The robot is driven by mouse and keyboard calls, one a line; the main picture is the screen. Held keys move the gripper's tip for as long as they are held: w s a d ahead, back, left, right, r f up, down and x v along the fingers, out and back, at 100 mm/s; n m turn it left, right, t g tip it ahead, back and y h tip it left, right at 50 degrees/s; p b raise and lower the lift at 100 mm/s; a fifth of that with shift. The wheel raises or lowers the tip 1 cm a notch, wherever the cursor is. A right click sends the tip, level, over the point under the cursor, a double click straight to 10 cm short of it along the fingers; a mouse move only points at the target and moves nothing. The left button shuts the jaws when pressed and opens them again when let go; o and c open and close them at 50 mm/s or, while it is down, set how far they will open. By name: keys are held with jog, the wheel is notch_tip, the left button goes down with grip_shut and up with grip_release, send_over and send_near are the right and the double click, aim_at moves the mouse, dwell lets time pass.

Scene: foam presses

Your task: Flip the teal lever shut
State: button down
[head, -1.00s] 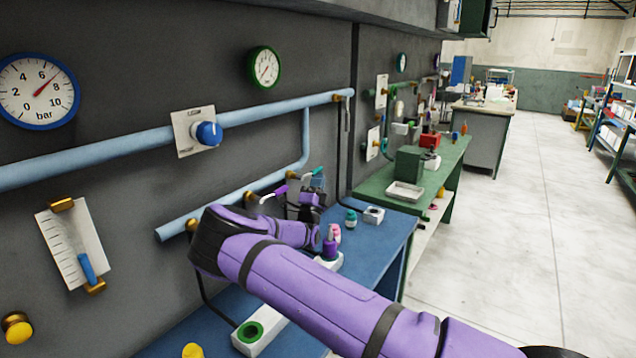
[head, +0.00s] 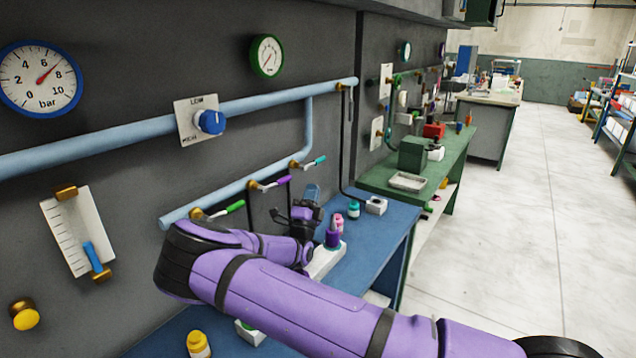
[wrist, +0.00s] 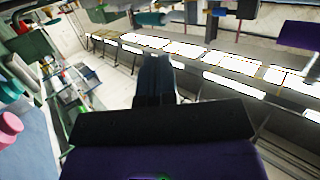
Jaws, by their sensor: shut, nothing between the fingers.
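The teal lever (head: 314,161) sits at the right end of the lower light-blue pipe on the dark wall, its handle pointing right and slightly up. In the wrist view, a teal bar (wrist: 150,18), likely its handle, shows above the fingertips. My gripper (head: 312,192) is just below the lever with a small gap, fingers pointing up. In the wrist view the fingers (wrist: 157,75) are together and empty. The purple lever (head: 275,183) and green lever (head: 232,207) sit on the same pipe to the left, pointing similarly.
A blue bench (head: 385,228) lies below, with a purple-capped bottle (head: 332,238), a pink one (head: 353,209) and a teal one. A yellow-capped bottle (head: 198,343) stands at the front. A blue knob (head: 210,122) is above the pipe. The floor at right is clear.

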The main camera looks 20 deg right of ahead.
jog(key=s+a, duration=0.4)
jog(key=s, duration=0.1)
jog(key=shift+s, duration=0.25)
jog(key=shift+a, duration=0.1)
jog(key=s+d+r+m+g+y, duration=0.1)
jog(key=s+d+r+m+g, duration=0.3)
jog(key=s+d+m+g, duration=0.75)
jog(key=s+d+r+m+g+y, duration=0.2)
jog(key=s+d+r+m+g, duration=0.4)
jog(key=m+g, duration=0.9)
jog(key=s+a+r+m+t+y, duration=0.3)
jog(key=s+r+m+y, duration=0.1)
jog(key=s+m, duration=0.3)
jog(key=s+a+r+m+t+y, duration=0.3)
jog(key=s+r+m+t+y, duration=0.1)
jog(key=s+m, duration=0.4)
jog(key=s+a+r+m+t+y, duration=0.3)
jog(key=s+r+m+y, duration=0.2)
jog(key=s, duration=0.5)
jog(key=shift+s+a+r+m+t+y, duration=0.15)
jog(key=shift+r+m+t+y, duration=0.35)
jog(key=shift+m, duration=0.65)
